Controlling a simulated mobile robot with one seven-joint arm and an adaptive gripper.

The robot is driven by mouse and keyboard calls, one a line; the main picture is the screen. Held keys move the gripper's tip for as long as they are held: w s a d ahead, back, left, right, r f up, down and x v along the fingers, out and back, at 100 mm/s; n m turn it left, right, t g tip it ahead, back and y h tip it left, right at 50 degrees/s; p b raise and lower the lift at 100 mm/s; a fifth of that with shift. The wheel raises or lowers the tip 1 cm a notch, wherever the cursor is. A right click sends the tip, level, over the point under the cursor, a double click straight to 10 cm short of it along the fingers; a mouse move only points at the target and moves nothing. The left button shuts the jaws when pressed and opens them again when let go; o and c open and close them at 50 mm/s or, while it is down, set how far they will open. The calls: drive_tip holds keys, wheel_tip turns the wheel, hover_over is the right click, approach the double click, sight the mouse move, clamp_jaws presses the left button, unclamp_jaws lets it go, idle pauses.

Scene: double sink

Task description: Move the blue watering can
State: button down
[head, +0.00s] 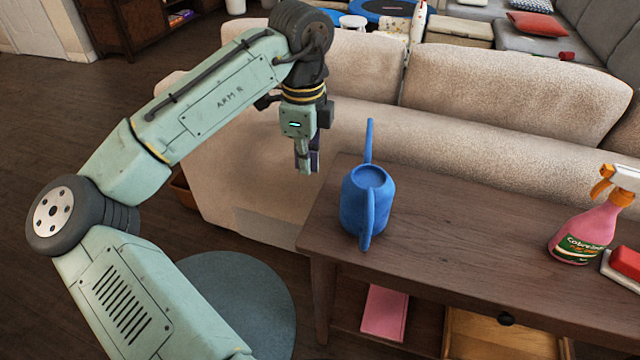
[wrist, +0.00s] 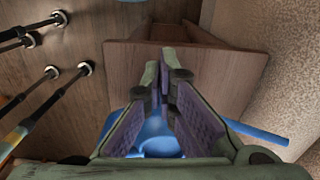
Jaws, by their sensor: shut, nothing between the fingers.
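The blue watering can (head: 367,205) stands upright on the left end of the wooden table, its spout pointing to the back and its handle to the front. My gripper (head: 308,170) hangs from the arm to the left of and behind the can, apart from it in the head view. In the wrist view, my gripper (wrist: 165,62) has its fingertips together and holds nothing. The can's blue body (wrist: 158,142) shows behind the fingers, partly hidden by them, with its blue spout reaching right.
The wooden table (head: 450,235) is clear between the can and a pink spray bottle (head: 582,230) at the right. A red and white item (head: 625,264) lies beside the bottle. A beige sofa (head: 480,130) runs along the table's back. A pink item (head: 384,313) lies on the lower shelf.

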sight(441, 238)
drive_tip(key=d+f, duration=0.1)
drive_tip(key=f, duration=0.5)
drive_tip(key=s+d+f, duration=0.1)
drive_tip(key=f, duration=0.3)
drive_tip(key=shift+d, duration=0.3)
drive_tip(key=shift+s+d+f, duration=0.1)
drive_tip(key=shift+s+d, duration=0.05)
drive_tip(key=shift+d, duration=0.55)
drive_tip(key=shift+d+p, duration=0.1)
drive_tip(key=shift+p, duration=0.2)
drive_tip(key=s+d+p, duration=0.2)
drive_tip(key=d, duration=0.5)
drive_tip(key=s+d+p, duration=0.2)
drive_tip(key=d, duration=0.6)
drive_tip(key=s+d+p, duration=0.2)
drive_tip(key=d, duration=0.5)
drive_tip(key=shift+d+p, duration=0.4)
